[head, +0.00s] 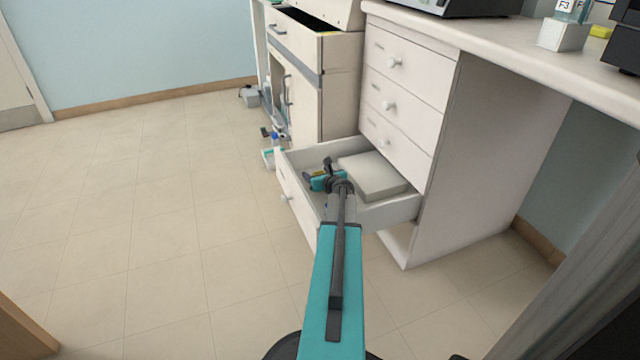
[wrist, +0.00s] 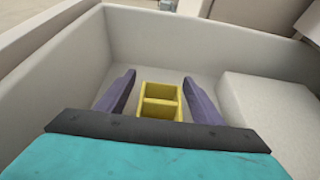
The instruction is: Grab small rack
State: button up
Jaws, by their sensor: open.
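The small rack (wrist: 159,101) is yellow with two open compartments. In the wrist view it sits on the floor of the open drawer (wrist: 75,72), between and beyond the fingers. My gripper (wrist: 158,90) is open, with one purple finger on each side of the rack. I cannot tell how far the fingertips are above it.
A pale box (head: 373,175) lies in the drawer, right of my gripper; it also shows in the wrist view (wrist: 268,108). The drawer walls stand close around. Closed drawers (head: 405,100) rise behind. Bottles and small items (head: 273,145) are on the floor beyond. The floor at left is clear.

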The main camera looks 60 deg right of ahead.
jog(key=c, duration=1.2)
jog(key=shift+o, duration=0.2)
jog(key=shift+r, duration=0.1)
notch_tip(320, 180, up, 10)
jog(key=p, duration=0.6)
